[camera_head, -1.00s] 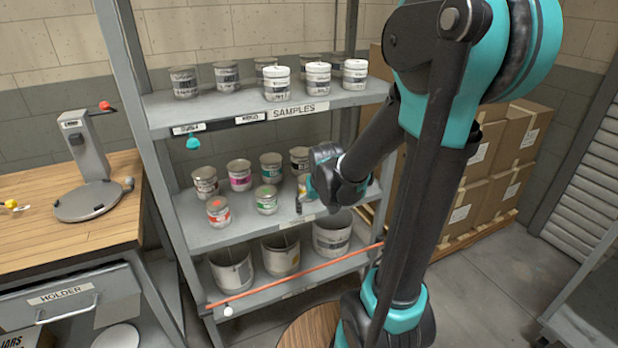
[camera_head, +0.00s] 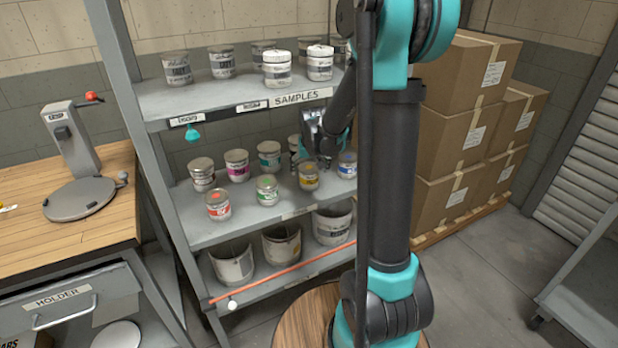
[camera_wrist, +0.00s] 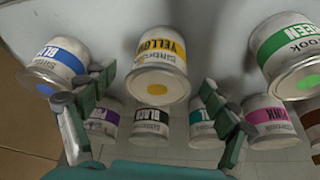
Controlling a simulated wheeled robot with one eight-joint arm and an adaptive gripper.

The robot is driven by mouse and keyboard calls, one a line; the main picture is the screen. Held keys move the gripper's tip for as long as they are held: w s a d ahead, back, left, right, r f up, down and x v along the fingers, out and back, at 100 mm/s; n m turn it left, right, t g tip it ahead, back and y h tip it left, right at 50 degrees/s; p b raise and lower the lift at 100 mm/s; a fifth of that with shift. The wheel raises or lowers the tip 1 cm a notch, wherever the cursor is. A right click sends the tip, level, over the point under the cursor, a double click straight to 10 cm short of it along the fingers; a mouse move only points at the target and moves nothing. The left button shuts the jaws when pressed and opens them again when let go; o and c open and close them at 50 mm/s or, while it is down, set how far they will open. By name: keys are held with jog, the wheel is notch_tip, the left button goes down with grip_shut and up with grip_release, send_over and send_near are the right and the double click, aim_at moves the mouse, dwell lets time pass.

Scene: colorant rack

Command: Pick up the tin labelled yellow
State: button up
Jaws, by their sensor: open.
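The yellow-labelled tin (camera_head: 309,178) stands upright near the front edge of the middle shelf, between the green and blue tins. In the wrist view the yellow tin (camera_wrist: 160,62) appears upside down, with a yellow dot on its lid, roughly centred between my fingers. My gripper (camera_head: 311,158) is open and empty, just above and behind the yellow tin in the head view. In the wrist view my gripper (camera_wrist: 160,84) has one finger on each side of the tin's lid end. I see no clear contact; the exact depth is hard to tell.
The blue tin (camera_head: 347,166) stands close on the right and the green tin (camera_head: 267,190) on the left. A black-labelled tin (camera_wrist: 150,120) and others stand in another row. The upper shelf (camera_head: 215,97) lies above; cardboard boxes (camera_head: 455,135) stand right.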

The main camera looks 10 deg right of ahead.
jog(key=shift+w, duration=0.55)
jog(key=shift+x, duration=2.6)
jog(key=shift+w, duration=0.15)
jog(key=shift+r, duration=0.1)
jog(key=c, duration=1.5)
